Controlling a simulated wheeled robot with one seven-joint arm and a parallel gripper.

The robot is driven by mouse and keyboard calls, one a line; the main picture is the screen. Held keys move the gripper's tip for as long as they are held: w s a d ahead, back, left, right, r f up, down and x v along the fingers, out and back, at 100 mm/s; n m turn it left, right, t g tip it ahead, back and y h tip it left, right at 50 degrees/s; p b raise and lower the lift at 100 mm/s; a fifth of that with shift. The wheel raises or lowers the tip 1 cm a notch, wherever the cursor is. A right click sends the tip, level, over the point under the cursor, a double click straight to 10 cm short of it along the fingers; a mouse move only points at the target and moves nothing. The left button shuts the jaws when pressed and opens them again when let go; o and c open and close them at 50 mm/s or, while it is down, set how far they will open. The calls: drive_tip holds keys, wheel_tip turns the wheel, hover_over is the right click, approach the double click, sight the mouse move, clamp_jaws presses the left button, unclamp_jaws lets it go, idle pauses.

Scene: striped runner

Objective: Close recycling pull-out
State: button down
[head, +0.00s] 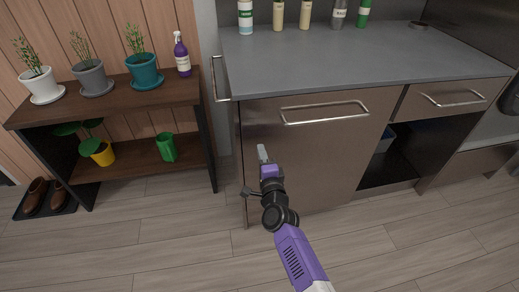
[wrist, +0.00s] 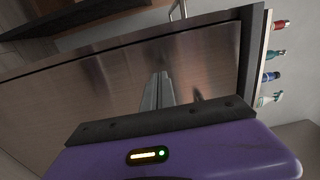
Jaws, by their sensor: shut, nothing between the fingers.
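The pull-out's broad brown-grey front panel (head: 325,160) stands below the counter in the head view, with a bar handle (head: 325,113) along its top. It also fills much of the wrist view (wrist: 95,90). How far the panel stands out is hard to tell. My gripper (head: 262,153) is shut and empty in front of the panel's left part, below the handle. Its fingers (wrist: 157,92) point at the panel; contact cannot be told.
A grey counter (head: 340,55) with several bottles lies above. A drawer (head: 455,97) sits to the right. A rail (head: 219,80) is on the counter's left end. A plant shelf (head: 115,95) and shoes (head: 42,197) stand at the left. The wooden floor in front is clear.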

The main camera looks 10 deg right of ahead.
drive_tip(key=s+p, duration=0.3)
drive_tip(key=s, duration=0.6)
drive_tip(key=shift+s, duration=0.1)
drive_tip(key=s+r+n+t+y, duration=0.1)
drive_tip(key=s+r+n, duration=0.2)
drive_tip(key=r+n, duration=0.3)
drive_tip(key=s+d+r+n+g+p, duration=0.1)
drive_tip(key=s+r+n, duration=0.3)
drive_tip(key=s, duration=1)
drive_tip(key=s+d+r+n+g+p, duration=0.1)
drive_tip(key=s+d+r+n+p, duration=0.2)
drive_tip(key=s, duration=1.2)
drive_tip(key=s+d+r+n+g+h+p, duration=0.1)
drive_tip(key=s+r+n, duration=0.4)
drive_tip(key=s, duration=0.9)
drive_tip(key=shift+s+d+g+p, duration=0.4)
drive_tip(key=shift+d+g, duration=0.2)
drive_tip(key=shift+d, duration=0.45)
